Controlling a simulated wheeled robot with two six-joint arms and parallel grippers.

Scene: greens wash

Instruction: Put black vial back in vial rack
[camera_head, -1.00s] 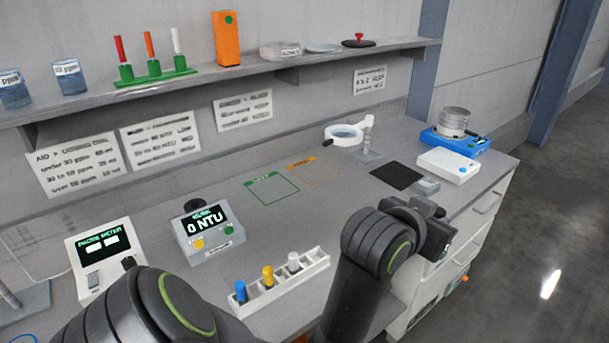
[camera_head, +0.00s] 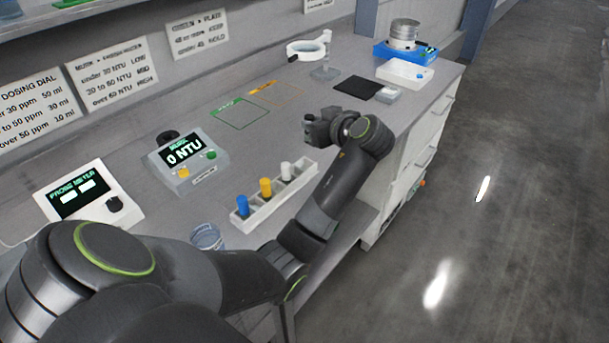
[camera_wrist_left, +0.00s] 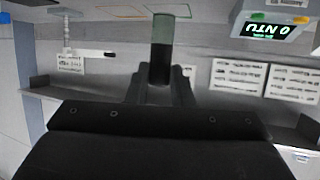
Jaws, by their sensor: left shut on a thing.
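My left gripper (camera_head: 312,128) is above the bench, beyond the vial rack, and points left. In the left wrist view it is shut (camera_wrist_left: 162,82) on the black vial (camera_wrist_left: 162,45). The vial's dark part is between the fingers, and its clear greenish part sticks out past them. I cannot make the vial out in the head view. The white vial rack (camera_head: 262,214) stands at the bench's front edge, with blue, yellow and white-capped vials in it. Its far right end looks empty. My right gripper is not in view.
A turbidity meter (camera_head: 190,160) reading 0 NTU stands left of the rack. A probe meter (camera_head: 88,195) is farther left and a glass cup (camera_head: 207,237) is near the rack. A black pad (camera_head: 358,87), magnifier (camera_head: 308,48) and white scale (camera_head: 405,71) are behind.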

